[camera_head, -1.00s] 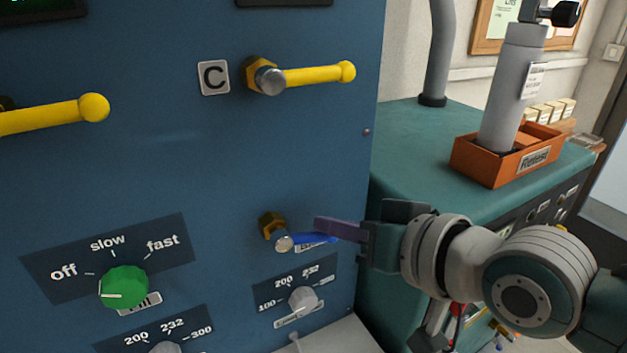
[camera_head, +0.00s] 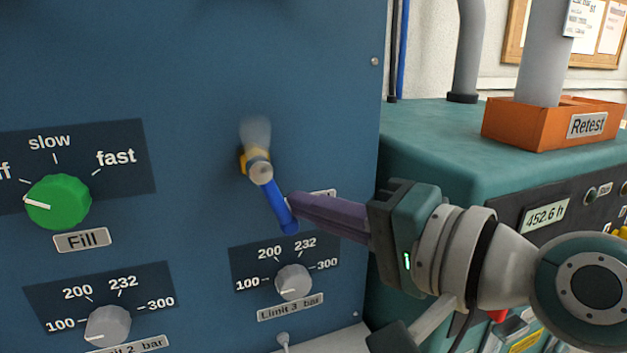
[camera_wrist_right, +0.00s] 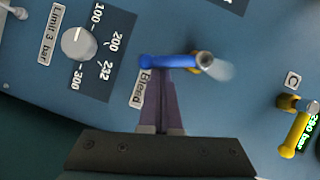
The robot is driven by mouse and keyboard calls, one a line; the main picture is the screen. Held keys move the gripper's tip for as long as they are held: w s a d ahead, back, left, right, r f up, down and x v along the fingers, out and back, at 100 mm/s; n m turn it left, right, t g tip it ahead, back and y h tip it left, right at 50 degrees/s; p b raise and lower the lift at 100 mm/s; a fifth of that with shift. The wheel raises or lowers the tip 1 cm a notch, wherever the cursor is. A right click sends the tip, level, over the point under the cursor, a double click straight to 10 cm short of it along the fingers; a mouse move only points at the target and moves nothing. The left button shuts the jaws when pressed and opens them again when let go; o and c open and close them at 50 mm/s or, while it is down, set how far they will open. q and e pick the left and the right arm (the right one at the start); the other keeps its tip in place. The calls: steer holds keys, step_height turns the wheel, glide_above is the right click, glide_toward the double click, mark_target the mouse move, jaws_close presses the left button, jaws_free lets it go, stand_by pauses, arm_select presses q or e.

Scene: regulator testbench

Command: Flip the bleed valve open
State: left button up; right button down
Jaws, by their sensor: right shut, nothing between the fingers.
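The bleed valve has a blue lever (camera_head: 279,205) on a brass fitting on the blue panel. The lever points down and slightly right from its pivot. A whitish blurred plume (camera_head: 255,132) shows at the fitting, and also in the right wrist view (camera_wrist_right: 218,70). My right gripper (camera_head: 292,203) is shut and empty, its purple fingers together at the lever's lower right side. In the right wrist view the fingertips (camera_wrist_right: 163,72) meet the side of the blue lever (camera_wrist_right: 170,61); a "Bleed" label (camera_wrist_right: 142,87) is beside them. My left gripper is not in view.
The Limit 3 bar knob (camera_head: 293,282) is just below the lever. The green Fill knob (camera_head: 58,201) and another grey limit knob (camera_head: 108,326) are left. A teal cabinet (camera_head: 440,135) with an orange Retest box (camera_head: 540,124) stands right. Open space lies before the panel.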

arm_select(q)
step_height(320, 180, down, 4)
steer(key=b, duration=0.2)
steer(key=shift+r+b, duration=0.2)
steer(key=shift+b, duration=0.1)
arm_select(e)
steer(key=shift+s+a+f+m+y, duration=0.25)
steer(key=shift+a+f+m+y, duration=0.15)
steer(key=shift+a+f+m, duration=0.45)
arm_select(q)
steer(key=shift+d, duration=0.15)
arm_select(e)
steer(key=shift+d+r, duration=0.1)
steer(key=shift+r, duration=0.15)
